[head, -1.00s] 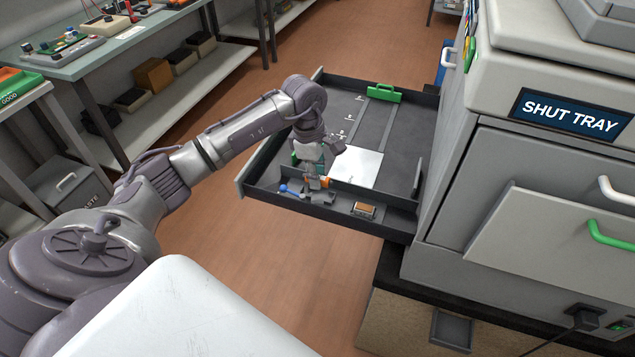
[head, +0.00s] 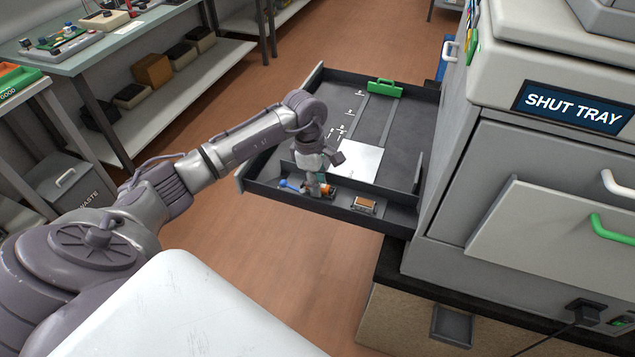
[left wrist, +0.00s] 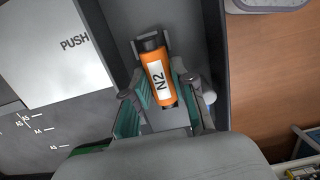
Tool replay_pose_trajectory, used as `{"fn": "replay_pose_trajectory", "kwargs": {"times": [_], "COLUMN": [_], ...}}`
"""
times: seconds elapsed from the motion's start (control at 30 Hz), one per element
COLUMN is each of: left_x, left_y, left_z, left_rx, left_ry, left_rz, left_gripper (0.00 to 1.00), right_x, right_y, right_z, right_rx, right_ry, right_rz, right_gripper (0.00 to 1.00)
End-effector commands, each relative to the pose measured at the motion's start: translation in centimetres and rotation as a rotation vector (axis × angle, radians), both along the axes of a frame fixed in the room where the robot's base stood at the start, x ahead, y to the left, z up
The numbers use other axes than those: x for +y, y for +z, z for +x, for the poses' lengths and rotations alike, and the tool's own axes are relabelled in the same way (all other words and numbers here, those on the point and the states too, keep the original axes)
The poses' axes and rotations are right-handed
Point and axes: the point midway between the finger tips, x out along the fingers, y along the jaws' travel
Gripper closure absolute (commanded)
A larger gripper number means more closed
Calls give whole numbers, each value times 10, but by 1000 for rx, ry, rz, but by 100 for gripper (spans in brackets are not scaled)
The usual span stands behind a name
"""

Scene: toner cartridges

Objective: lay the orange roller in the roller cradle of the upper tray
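The orange roller (left wrist: 158,78), labelled N2, lies between the fingers of my left gripper (left wrist: 160,88) in the left wrist view. The finger pads sit against its sides. In the head view the roller (head: 328,190) shows under my left gripper (head: 322,184), low in the front compartment of the pulled-out upper tray (head: 390,227). Grey cradle parts show in the left wrist view, with a forked end (left wrist: 151,37) at the roller's far end. I cannot tell whether the roller rests in the cradle or hangs just above it. My right gripper is not in view.
A brown-topped block (head: 364,205) sits in the front compartment, right of the roller. A blue-ended piece (head: 289,186) lies to the left. Behind the divider are a white PUSH plate (head: 357,162) and a green handle (head: 384,88). The printer body (head: 470,190) stands close on the right.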

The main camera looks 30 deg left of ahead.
Motion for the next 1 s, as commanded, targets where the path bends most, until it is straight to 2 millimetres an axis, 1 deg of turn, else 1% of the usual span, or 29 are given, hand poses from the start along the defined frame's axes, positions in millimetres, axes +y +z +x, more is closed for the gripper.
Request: {"fn": "replay_pose_trajectory", "kwargs": {"times": [0.03, 0.07, 0.33, 0.47, 0.53, 0.57, 0.6, 0.63, 0.9, 1.0], "left_x": [0, 0, 0, 0, 0, 1, 3, 4, 12, 14], "left_y": [1, 1, 1, 8, 17, 20, 25, 31, 92, 109], "left_z": [0, 0, 0, 0, 0, 0, 1, 1, -1, -2], "left_rx": [0, 0, 0, 0, 1, -1, -5, -6, -5, -4], "left_ry": [0, 0, 0, 0, 0, 0, 1, 0, 1, 0], "left_rz": [0, 0, 0, 0, 0, 0, 2, 1, 2, 2], "left_gripper": [68, 64, 64, 64, 64, 64, 64, 64, 64, 64], "right_x": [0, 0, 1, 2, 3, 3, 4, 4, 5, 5], "right_y": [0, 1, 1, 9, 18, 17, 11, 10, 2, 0], "right_z": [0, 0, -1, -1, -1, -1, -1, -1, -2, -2], "right_rx": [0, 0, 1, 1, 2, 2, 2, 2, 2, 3], "right_ry": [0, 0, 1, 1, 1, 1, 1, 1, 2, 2], "right_rz": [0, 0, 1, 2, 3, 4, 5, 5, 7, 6], "right_gripper": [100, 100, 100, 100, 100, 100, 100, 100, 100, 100]}}
